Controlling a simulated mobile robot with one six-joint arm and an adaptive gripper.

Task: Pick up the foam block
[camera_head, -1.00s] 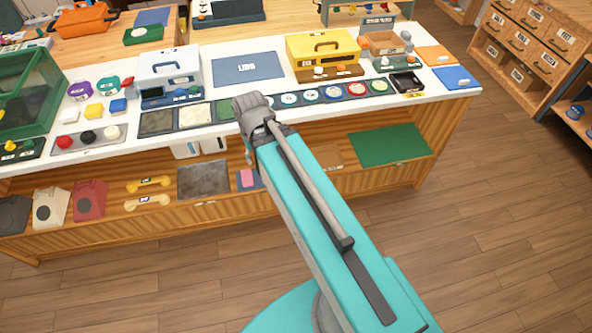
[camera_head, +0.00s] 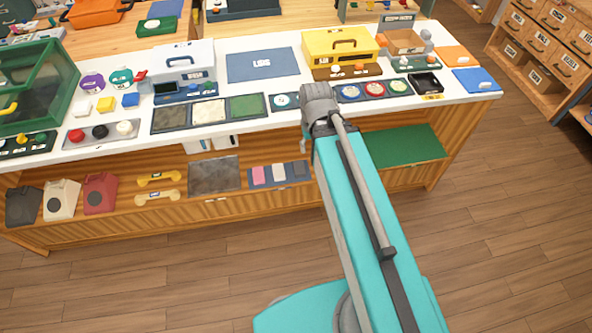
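No item is plainly marked as the foam block. Candidates are a pink block (camera_head: 259,175), a pale block (camera_head: 280,172) and a grey block (camera_head: 300,168), side by side on a dark blue tray on the lower shelf. Small white (camera_head: 82,111), yellow (camera_head: 105,104) and blue (camera_head: 130,99) blocks lie on the white counter at left. My teal arm reaches up to the counter's front edge, its grey joint over the row of round discs. My gripper is not visible; the arm may hide it.
The wooden floor (camera_head: 180,290) in front is clear.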

